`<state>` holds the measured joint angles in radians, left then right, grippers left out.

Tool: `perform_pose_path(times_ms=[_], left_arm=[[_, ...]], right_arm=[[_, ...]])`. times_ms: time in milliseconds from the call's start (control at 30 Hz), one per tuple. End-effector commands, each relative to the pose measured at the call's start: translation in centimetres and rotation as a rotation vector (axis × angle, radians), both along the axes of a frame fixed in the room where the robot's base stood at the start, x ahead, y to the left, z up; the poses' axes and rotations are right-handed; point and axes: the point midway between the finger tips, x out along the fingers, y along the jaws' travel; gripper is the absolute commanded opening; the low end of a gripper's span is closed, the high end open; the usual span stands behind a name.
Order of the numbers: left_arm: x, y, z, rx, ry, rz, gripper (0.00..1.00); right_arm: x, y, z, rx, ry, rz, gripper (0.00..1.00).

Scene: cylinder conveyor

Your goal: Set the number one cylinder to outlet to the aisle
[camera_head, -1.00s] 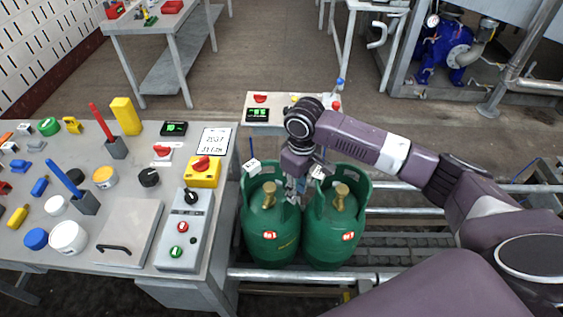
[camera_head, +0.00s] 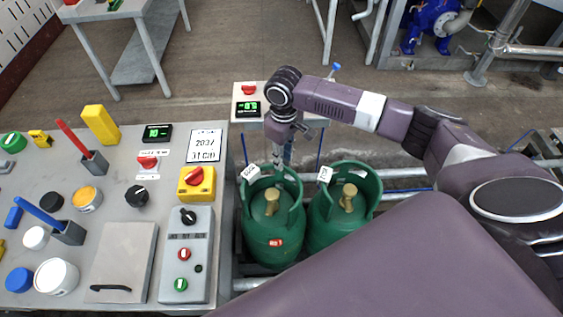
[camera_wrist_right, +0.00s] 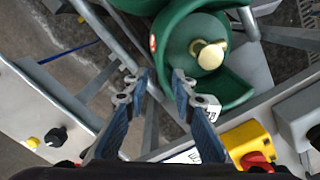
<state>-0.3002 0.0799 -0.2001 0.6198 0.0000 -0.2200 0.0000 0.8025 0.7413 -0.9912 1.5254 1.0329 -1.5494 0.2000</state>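Two green cylinders stand upright side by side: the left cylinder (camera_head: 268,238) and the right cylinder (camera_head: 331,230). Each has a collar around a brass valve, a red label and a white tag whose number I cannot read clearly. My right gripper (camera_head: 282,156) is at the far side of the left cylinder's collar. In the right wrist view its two fingers (camera_wrist_right: 159,86) are apart with nothing between them, beside the collar of one cylinder (camera_wrist_right: 235,88); its brass valve (camera_wrist_right: 210,54) shows. Which cylinder is number one I cannot tell. My left gripper is out of view.
A grey table (camera_head: 110,215) with buttons, pots and a control box (camera_head: 187,255) stands left of the cylinders. A small panel (camera_head: 248,100) with a display and red knob is behind them. Conveyor rails (camera_head: 405,173) run to the right. Open floor lies beyond.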

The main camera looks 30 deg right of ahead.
Motion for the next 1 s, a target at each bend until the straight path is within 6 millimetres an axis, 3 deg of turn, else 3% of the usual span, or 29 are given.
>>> perform_pose_path(times_ms=[300,633,833,1000], left_arm=[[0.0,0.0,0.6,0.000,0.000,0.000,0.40],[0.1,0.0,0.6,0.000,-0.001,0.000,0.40],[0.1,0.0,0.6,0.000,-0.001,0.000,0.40],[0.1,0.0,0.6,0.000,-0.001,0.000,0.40]], right_arm=[[0.0,0.1,-4.1,0.000,0.001,0.001,0.24],[0.0,0.0,-4.6,0.000,0.000,0.001,0.24],[0.0,0.0,-4.5,0.000,0.000,0.001,0.02],[0.0,0.0,-4.5,0.000,-0.001,0.000,0.00]])
